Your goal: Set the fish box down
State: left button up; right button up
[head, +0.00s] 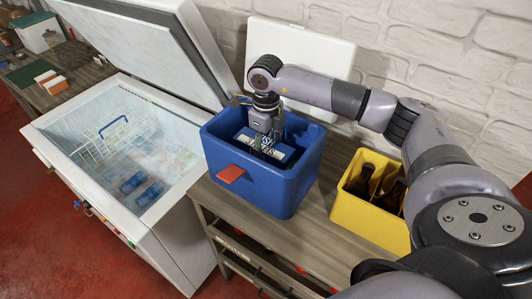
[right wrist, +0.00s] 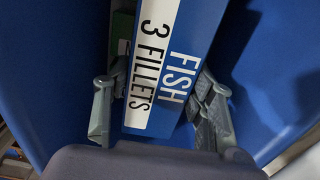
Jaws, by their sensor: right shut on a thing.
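The fish box (right wrist: 182,50) is blue and white, with "FISH 3 FILLETS" printed on it in the right wrist view. In the head view the fish box (head: 278,153) shows inside the blue bin (head: 282,190), below the bin's rim. My right gripper (head: 267,145) reaches down into the bin and is shut on the fish box, with a finger on each side of it in the right wrist view (right wrist: 157,112). I cannot tell whether the box touches the bin's floor. My left gripper is not in view.
The bin stands on a wooden bench (head: 312,226) with a red tag (head: 230,174) on its front. An open chest freezer (head: 153,225) is at left, holding a wire basket (head: 106,146) and blue packs (head: 150,193). A yellow crate (head: 372,217) with bottles stands at right.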

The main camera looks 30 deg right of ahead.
jog(key=shift+f, duration=0.25)
notch_tip(320, 180, down, 4)
jog(key=shift+r+p, duration=0.25)
jog(key=shift+p, duration=0.35)
jog(key=shift+f, duration=0.45)
jog(key=o, duration=1.4)
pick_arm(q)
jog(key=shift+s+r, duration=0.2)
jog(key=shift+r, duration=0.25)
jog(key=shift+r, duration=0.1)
pick_arm(e)
jog(key=shift+r, duration=0.1)
